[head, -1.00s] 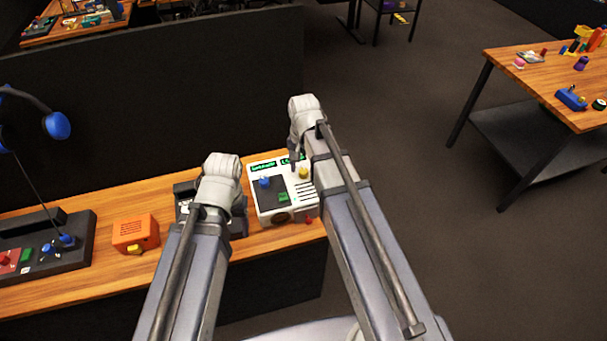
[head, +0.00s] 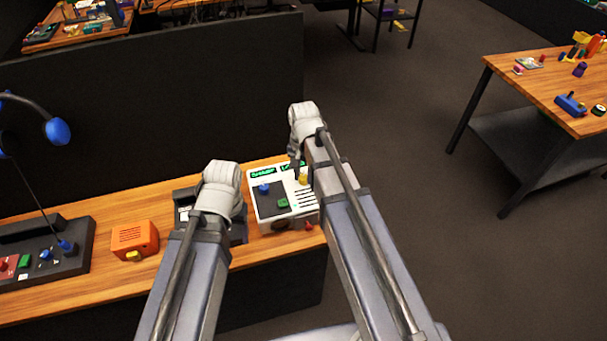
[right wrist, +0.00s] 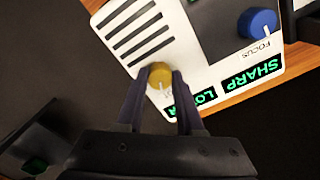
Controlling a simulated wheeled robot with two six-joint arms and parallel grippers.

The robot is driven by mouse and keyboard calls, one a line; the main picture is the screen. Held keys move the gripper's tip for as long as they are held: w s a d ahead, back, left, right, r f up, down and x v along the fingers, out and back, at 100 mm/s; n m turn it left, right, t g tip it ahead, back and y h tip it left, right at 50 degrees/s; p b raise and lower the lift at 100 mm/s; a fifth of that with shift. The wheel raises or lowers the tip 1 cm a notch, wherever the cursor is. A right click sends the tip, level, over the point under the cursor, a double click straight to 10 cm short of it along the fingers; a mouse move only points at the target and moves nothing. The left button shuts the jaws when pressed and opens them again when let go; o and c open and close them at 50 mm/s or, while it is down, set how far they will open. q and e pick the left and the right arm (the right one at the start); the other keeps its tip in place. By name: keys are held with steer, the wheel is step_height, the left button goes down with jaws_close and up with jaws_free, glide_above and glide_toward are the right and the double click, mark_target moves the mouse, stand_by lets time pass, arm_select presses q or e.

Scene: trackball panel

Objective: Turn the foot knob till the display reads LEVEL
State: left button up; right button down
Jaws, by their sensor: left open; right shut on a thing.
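A white panel box (head: 257,207) stands on the wooden bench in the head view. Its yellow foot knob (right wrist: 160,74) has a pale pointer mark and sits beside the slotted grille. My right gripper (right wrist: 158,82) is shut on this knob, one finger on each side; it also shows above the panel in the head view (head: 298,166). One green display reads SHARP (right wrist: 255,76).
Left are a dark device (head: 184,205), an orange box (head: 134,238) and a dark console (head: 82,262). A black partition (head: 150,100) stands behind.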

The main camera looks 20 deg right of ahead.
mark_target(304, 177)
steer(key=n, duration=0.5)
steer(key=shift+n, duration=0.3)
steer(key=c, duration=0.5)
jaws_free()
steer(key=shift+c, duration=0.2)
step_height(304, 177, up, 8)
steer(key=p, duration=0.8)
steer(key=shift+f, duration=0.1)
